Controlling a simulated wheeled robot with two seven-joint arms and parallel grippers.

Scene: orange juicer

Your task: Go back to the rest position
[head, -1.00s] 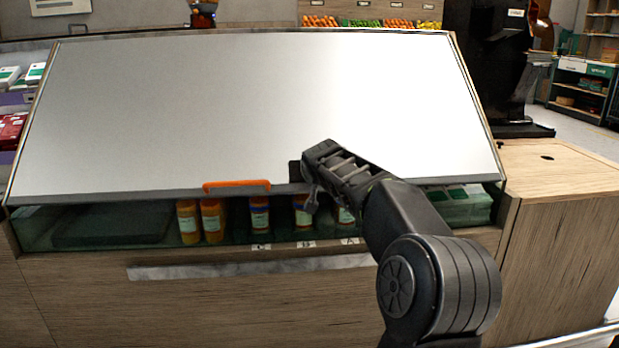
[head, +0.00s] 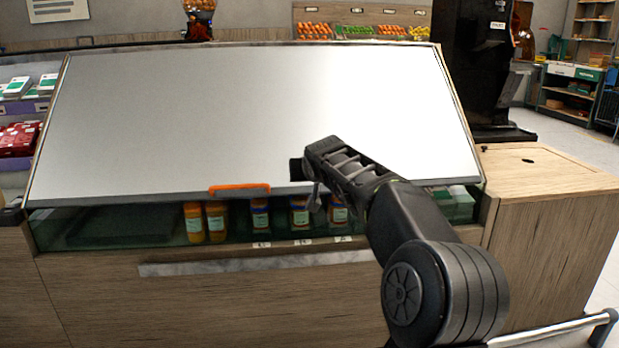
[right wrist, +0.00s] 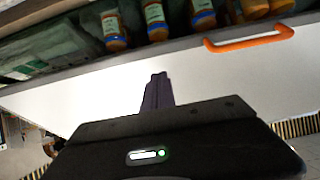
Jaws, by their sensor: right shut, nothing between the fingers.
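My right gripper (head: 313,197) is in front of the lower part of the silver lid (head: 200,120) of the display case, right of the orange handle (head: 240,190). In the right wrist view its fingers (right wrist: 157,92) are together with nothing between them. The handle (right wrist: 250,41) shows there too, apart from the fingers. My left gripper is not in view.
Several orange bottles (head: 217,222) stand behind glass under the lid. A wooden counter (head: 540,172) is at the right, with a black machine (head: 470,60) behind it. A metal rail (head: 548,333) is at the lower right. Floor shows at the far right.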

